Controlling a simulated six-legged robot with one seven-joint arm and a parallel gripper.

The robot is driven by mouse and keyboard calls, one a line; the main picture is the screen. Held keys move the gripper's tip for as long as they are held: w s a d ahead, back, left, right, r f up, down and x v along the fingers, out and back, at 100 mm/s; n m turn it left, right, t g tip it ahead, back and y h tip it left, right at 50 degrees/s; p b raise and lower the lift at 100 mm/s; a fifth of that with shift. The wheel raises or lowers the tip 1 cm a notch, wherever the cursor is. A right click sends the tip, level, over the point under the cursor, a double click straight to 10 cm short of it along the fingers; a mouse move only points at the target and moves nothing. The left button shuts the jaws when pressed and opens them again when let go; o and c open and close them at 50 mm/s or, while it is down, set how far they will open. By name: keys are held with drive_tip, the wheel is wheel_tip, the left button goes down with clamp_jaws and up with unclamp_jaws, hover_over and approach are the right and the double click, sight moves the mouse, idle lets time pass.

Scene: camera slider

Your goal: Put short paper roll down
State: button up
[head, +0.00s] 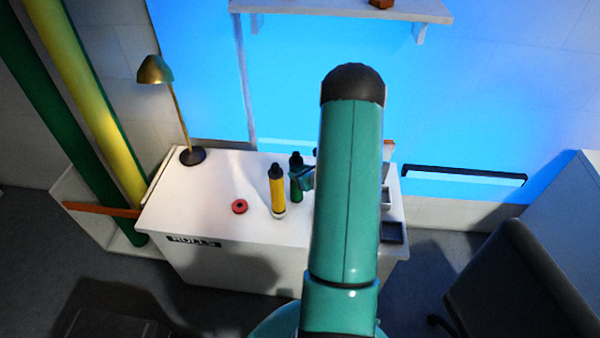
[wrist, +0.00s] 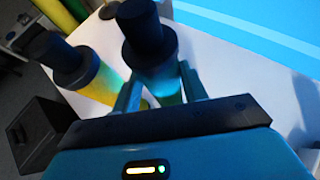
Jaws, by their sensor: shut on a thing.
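A short green paper roll with a black cap (head: 296,181) is upright over the white table, behind and right of a short yellow roll with a black cap (head: 277,192). My gripper (wrist: 160,88) is shut on the green roll (wrist: 160,77), a finger on each side below the cap. In the head view my arm hides most of the gripper. I cannot tell whether the green roll's base touches the table. The yellow roll stands on the table, close left of the held roll in the wrist view (wrist: 88,78).
Long green (head: 62,110) and yellow (head: 95,105) rolls lean at left. The table's front left is mostly clear. A dark chair (head: 505,280) stands at right.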

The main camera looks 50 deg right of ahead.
drive_tip(key=shift+f, duration=0.25)
drive_tip(key=o, duration=1.2)
drive_tip(key=shift+c, duration=0.2)
